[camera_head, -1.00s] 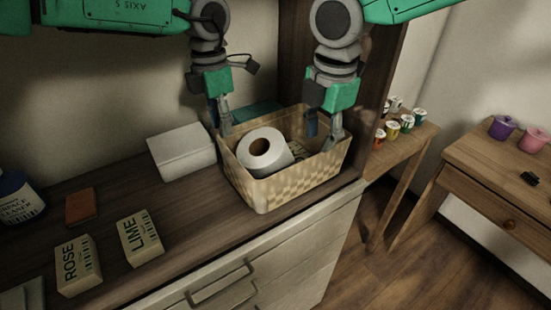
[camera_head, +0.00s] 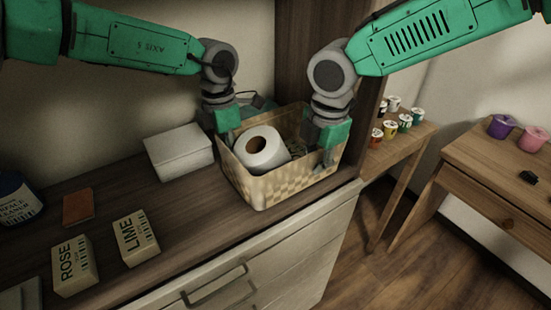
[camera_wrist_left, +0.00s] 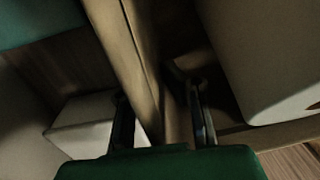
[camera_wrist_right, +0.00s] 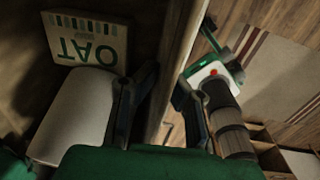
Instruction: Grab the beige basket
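The beige basket (camera_head: 275,190) stands on the wooden counter, with a toilet roll (camera_head: 265,152) inside. My left gripper (camera_wrist_left: 158,100) is at the basket's left wall. In the left wrist view its open fingers straddle the wall (camera_wrist_left: 137,60), with a gap still showing. My right gripper (camera_wrist_right: 165,95) is at the right wall. In the right wrist view its open fingers stand either side of that wall (camera_wrist_right: 182,35). In the head view the left fingertips are mostly hidden. A box marked OAT (camera_wrist_right: 85,38) lies in the basket beside the roll.
A white box (camera_head: 178,152) stands just left of the basket. Boxes marked LIME (camera_head: 136,238) and ROSE (camera_head: 75,266), a brown block (camera_head: 78,207) and a cleaner bottle (camera_head: 18,198) are farther left. A wooden upright panel (camera_head: 320,50) rises behind the basket.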

